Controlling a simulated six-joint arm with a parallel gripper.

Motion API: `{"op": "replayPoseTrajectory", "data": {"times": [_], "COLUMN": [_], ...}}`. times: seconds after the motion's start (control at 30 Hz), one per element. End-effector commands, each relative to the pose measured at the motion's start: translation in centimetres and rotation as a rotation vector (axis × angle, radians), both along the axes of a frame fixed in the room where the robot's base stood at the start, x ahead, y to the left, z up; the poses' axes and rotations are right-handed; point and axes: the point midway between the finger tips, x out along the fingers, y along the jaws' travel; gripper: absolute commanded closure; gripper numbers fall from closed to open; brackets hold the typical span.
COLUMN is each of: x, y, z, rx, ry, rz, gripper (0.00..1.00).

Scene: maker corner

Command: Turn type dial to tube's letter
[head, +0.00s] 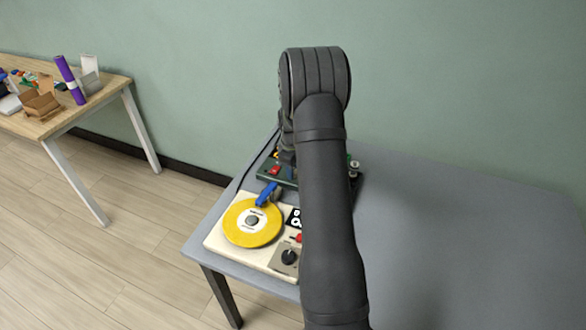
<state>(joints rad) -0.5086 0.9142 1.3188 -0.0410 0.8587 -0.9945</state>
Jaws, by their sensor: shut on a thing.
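A cream panel (215,240) lies at the left end of the grey table. A blue piece (267,193) stands at the disc's upper edge. A black knob (289,257) sits on a small plate at the front right. I cannot tell which is the type dial, and I make out no tube or letter. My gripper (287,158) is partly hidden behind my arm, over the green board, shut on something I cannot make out.
A dark green board (265,178) with red, yellow and blue parts lies behind the panel. A black-and-white marked square (294,217) is partly covered by my arm. The grey table (450,250) is clear at right. A wooden table (60,118) with boxes stands apart at left.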

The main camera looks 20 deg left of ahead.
Motion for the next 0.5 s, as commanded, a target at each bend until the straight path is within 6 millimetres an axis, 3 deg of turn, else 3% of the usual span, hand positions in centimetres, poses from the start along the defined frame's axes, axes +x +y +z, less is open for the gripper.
{"op": "replayPoseTrajectory", "data": {"times": [0.5], "x": [0.0], "y": [0.13], "z": [0.05], "rx": [0.0], "ry": [-0.001], "rz": [-0.488], "gripper": [0.91]}}
